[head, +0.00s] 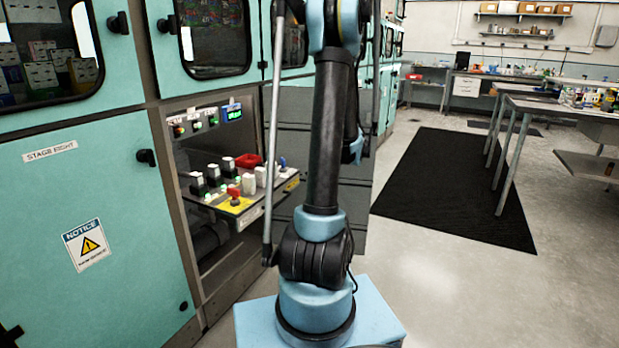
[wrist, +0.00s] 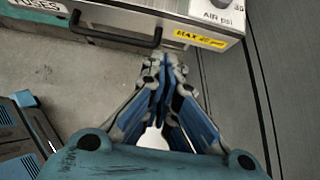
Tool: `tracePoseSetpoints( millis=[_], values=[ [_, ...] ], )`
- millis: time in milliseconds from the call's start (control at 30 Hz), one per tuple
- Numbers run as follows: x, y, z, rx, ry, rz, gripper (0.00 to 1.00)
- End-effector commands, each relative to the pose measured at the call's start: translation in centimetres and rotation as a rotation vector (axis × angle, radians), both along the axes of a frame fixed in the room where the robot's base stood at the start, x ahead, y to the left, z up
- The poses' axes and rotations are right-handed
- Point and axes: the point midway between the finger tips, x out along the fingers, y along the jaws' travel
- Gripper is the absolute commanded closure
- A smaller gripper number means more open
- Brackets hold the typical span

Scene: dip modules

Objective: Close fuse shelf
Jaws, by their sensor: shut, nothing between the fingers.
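The fuse shelf (head: 262,212) is pulled out of an opening in the teal cabinet wall in the head view. Several fuse-like blocks, a red switch and a red bin stand on it. In the wrist view the metal shelf front (wrist: 165,22) crosses the top, with a dark bar handle (wrist: 115,40), a yellow MAX label and part of a FUSES label. My gripper (wrist: 162,62) is shut and empty. Its fingertips appear just below the shelf front, right of the handle; I cannot tell whether they touch it. In the head view my arm hides the gripper.
Teal cabinet doors (head: 75,215) flank the shelf opening on the left. A black mat (head: 455,185) lies on the open floor, with workbenches (head: 560,110) to the right. Grey panels (wrist: 285,80) lie right in the wrist view.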

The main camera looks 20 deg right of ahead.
Motion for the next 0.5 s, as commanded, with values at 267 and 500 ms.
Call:
tracePoseSetpoints(
  millis=[267, 500],
  values=[
    [2.2, 2.2, -3.1, 0.000, 0.000, 0.003, 1.00],
    [4.0, 4.2, -4.9, 0.000, -0.001, 0.005, 1.00]
  ],
)
